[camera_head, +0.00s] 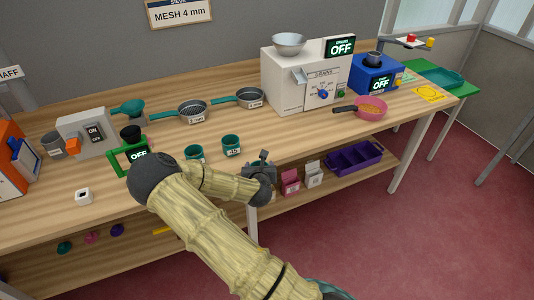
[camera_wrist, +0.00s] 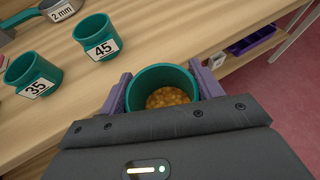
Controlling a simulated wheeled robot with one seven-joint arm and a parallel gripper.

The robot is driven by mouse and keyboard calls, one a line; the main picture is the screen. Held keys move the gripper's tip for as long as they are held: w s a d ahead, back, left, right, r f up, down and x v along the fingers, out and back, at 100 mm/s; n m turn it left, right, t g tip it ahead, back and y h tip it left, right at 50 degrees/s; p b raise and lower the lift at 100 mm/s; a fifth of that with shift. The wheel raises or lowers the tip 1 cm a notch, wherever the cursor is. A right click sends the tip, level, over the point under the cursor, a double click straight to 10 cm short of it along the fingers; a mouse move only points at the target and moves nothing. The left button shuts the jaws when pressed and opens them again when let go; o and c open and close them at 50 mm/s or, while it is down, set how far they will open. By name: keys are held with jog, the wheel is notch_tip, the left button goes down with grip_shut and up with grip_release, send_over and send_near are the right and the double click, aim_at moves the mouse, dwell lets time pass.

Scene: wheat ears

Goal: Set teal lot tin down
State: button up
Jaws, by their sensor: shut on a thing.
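My gripper (camera_wrist: 163,98) is shut on a teal tin (camera_wrist: 161,76) near the front edge of the wooden bench. In the wrist view the tin is upright between the jaws and holds yellow-orange grains (camera_wrist: 167,97). Its label, if any, is hidden. In the head view my gripper (camera_head: 260,176) and arm hide most of the tin. I cannot tell whether its base touches the bench. Two more teal tins stand on the bench, labelled 35 (camera_wrist: 35,74) and 45 (camera_wrist: 97,37). They also show in the head view, to the left of my gripper.
The bench top (camera_head: 290,138) is clear right of the tins. Sieves (camera_head: 190,110), a white grain machine (camera_head: 305,75), a blue device (camera_head: 375,75) and a pink pan (camera_head: 370,108) stand behind. A purple tray (camera_head: 352,160) and small packets (camera_head: 290,182) are on the lower shelf.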

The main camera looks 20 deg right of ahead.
jog(key=s+a+f+n+y, duration=0.4)
jog(key=s+a+f, duration=0.2)
jog(key=a, duration=0.3)
jog(key=shift+s+t+y, duration=0.4)
jog(key=shift+s, duration=0.2)
jog(key=shift+a+f, duration=0.1)
jog(key=shift+a, duration=0.2)
